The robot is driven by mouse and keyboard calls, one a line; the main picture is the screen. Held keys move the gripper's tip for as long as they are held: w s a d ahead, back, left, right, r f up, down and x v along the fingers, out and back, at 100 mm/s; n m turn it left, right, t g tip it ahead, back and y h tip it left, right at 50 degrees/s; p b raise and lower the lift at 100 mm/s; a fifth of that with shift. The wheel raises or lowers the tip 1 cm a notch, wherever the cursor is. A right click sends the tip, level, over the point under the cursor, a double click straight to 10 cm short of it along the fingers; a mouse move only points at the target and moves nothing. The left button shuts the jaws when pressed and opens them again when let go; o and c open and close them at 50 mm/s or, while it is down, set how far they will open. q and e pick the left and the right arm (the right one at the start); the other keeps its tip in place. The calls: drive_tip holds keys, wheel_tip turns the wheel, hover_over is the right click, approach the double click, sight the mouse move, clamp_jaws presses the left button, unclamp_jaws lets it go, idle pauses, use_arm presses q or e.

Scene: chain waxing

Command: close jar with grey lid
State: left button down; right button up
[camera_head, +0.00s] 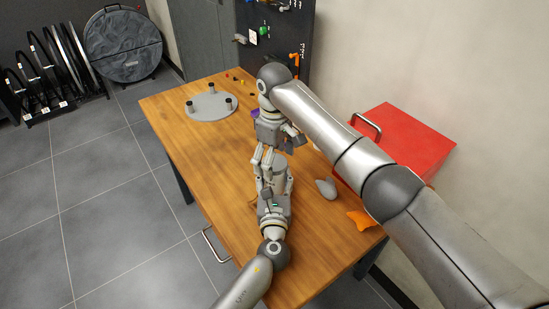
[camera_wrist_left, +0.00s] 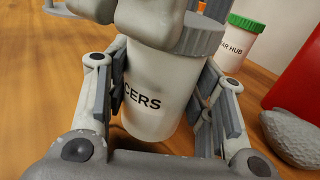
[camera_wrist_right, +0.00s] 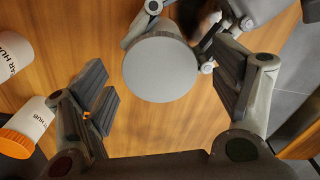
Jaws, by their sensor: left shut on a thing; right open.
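The white jar (camera_wrist_left: 155,98), its label ending in "CERS", stands between the fingers of my left gripper (camera_wrist_left: 160,110), which is shut on its sides. The grey lid (camera_wrist_left: 203,38) sits on top of the jar, partly hidden by my right gripper. The right wrist view shows the lid as a plain grey disc (camera_wrist_right: 160,68) from above. My right gripper (camera_wrist_right: 165,95) is open, its fingers apart on either side and clear of the lid. In the head view my left gripper (camera_head: 268,168) is just below my right gripper (camera_head: 280,140); the jar is mostly hidden there.
A green-lidded jar (camera_wrist_left: 243,38) stands behind, and an orange-lidded jar (camera_wrist_right: 30,125) lies in the right wrist view's left side. A red toolbox (camera_head: 405,145), a grey lump (camera_head: 326,188) and an orange object (camera_head: 361,218) are at right. A round grey stand (camera_head: 212,106) is at the far end.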

wheel_tip(320, 180, up, 12)
idle(0.6)
use_arm(q)
drive_tip(key=c, duration=0.6)
unclamp_jaws()
drive_tip(key=shift+o, duration=0.2)
drive_tip(key=shift+s, duration=0.1)
drive_tip(key=s, duration=1.1)
drive_tip(key=shift+s+a, duration=0.1)
drive_tip(key=shift+s, duration=0.3)
